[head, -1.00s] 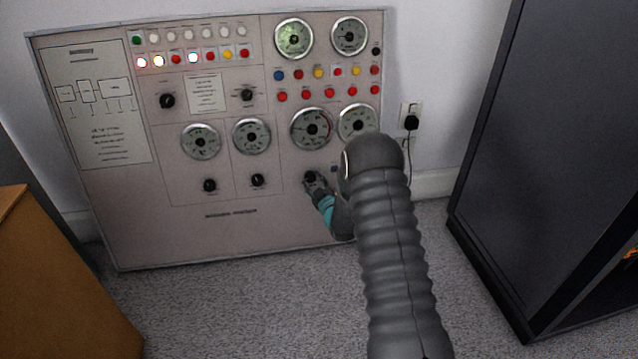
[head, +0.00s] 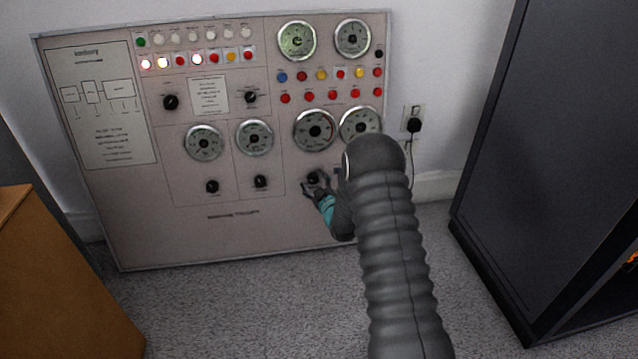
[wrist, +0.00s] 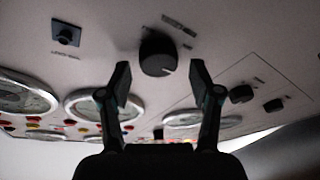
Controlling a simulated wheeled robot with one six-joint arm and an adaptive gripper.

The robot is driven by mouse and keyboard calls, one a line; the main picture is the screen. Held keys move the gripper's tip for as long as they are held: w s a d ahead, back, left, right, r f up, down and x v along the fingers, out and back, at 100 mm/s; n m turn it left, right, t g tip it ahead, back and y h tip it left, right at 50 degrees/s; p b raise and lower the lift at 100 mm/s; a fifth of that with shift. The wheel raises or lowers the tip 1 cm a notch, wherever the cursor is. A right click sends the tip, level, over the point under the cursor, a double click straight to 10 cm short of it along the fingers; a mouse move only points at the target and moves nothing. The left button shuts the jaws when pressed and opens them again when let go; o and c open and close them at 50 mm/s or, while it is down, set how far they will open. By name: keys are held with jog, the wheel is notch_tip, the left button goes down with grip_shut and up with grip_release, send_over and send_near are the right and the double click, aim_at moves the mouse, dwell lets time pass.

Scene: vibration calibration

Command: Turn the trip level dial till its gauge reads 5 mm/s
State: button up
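A black round dial (head: 313,178) sits low on the grey panel, and my gripper (head: 318,188) is right in front of it. In the wrist view the same dial (wrist: 157,53) shows between and just beyond my two spread fingertips (wrist: 160,76), with a gap on both sides. The fingers are open and hold nothing. A round gauge (head: 315,130) with a pale face is directly above this dial. Its needle and figures are too small to read, and the panel lettering is too blurred to confirm the dial's name.
The grey panel (head: 225,240) leans near the wall with other gauges, knobs and coloured buttons. Two similar knobs (head: 260,181) (head: 212,187) are to the left. A dark cabinet (head: 540,130) is at right and a brown box (head: 60,290) at left. Carpet between them is clear.

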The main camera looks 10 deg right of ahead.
jog(key=shift+s+d+f, duration=0.1)
jog(key=shift+d+f, duration=0.1)
jog(key=v, duration=1.2)
jog(key=shift+r, duration=0.2)
jog(key=shift+a, duration=0.1)
jog(key=w+m, duration=0.2)
jog(key=w, duration=0.2)
jog(key=w+a+m+h, duration=0.1)
jog(key=w+m, duration=0.1)
jog(key=w, duration=0.2)
jog(key=w+a+m+h, duration=0.1)
jog(key=w+m, duration=0.1)
jog(key=w, duration=0.2)
jog(key=shift+a+f, duration=0.25)
jog(key=c, duration=1.1)
jog(key=shift+c, duration=0.2)
